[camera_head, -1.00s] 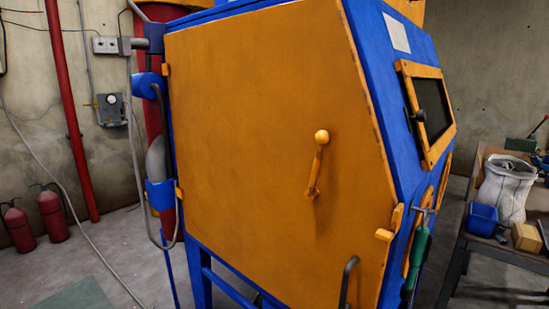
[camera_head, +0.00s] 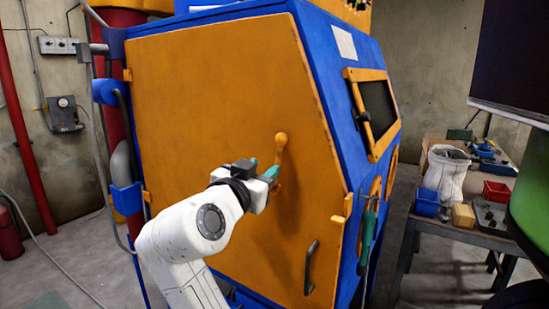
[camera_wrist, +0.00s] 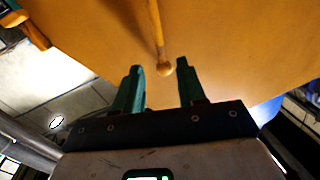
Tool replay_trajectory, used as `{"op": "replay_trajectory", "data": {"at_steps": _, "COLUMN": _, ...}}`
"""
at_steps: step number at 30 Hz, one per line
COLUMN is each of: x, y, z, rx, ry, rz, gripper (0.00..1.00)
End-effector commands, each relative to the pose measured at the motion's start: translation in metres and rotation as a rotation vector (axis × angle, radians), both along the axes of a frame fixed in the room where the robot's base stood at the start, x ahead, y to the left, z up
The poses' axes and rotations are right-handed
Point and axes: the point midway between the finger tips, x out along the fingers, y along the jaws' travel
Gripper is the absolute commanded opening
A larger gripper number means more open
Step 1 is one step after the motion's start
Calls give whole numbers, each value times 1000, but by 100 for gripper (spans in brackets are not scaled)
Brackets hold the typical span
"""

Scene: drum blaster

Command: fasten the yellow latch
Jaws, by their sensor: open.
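The yellow latch (camera_head: 281,139) is a lever with a ball knob on the orange door (camera_head: 200,100) of the blue cabinet. In the head view its knob end points up, and my gripper partly covers its lower part. My gripper (camera_head: 263,168) is just left of the latch, with its teal fingers toward it. In the wrist view the latch (camera_wrist: 158,35) runs down from the top edge, and its rounded end lies across the gap between the two fingertips of my gripper (camera_wrist: 161,74). The fingers are open and hold nothing. I cannot tell how deep the end is between them.
A dark grab handle (camera_head: 310,268) sits lower on the door. A green-handled tool (camera_head: 368,235) hangs at the cabinet's corner. A workbench (camera_head: 455,234) with bins stands at right. Floor is open between cabinet and bench.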

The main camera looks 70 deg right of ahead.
Motion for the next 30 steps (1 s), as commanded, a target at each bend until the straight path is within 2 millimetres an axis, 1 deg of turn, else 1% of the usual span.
{"op": "replay_trajectory", "data": {"at_steps": 1, "x": -1, "y": -11, "z": 2, "rx": 1, "ry": 3, "rz": -5, "gripper": 40}}
{"op": "replay_trajectory", "data": {"at_steps": 6, "x": -2, "y": -42, "z": 2, "rx": 2, "ry": 4, "rz": -3, "gripper": 40}}
{"op": "replay_trajectory", "data": {"at_steps": 12, "x": -3, "y": -68, "z": 1, "rx": 1, "ry": 2, "rz": -1, "gripper": 40}}
{"op": "replay_trajectory", "data": {"at_steps": 18, "x": -3, "y": -78, "z": 0, "rx": 2, "ry": 2, "rz": 1, "gripper": 40}}
{"op": "replay_trajectory", "data": {"at_steps": 25, "x": -2, "y": -78, "z": -1, "rx": 2, "ry": 2, "rz": 2, "gripper": 40}}
{"op": "replay_trajectory", "data": {"at_steps": 26, "x": -3, "y": -78, "z": -1, "rx": 2, "ry": 2, "rz": 2, "gripper": 39}}
{"op": "replay_trajectory", "data": {"at_steps": 30, "x": -3, "y": -78, "z": 0, "rx": 2, "ry": 2, "rz": 2, "gripper": 26}}
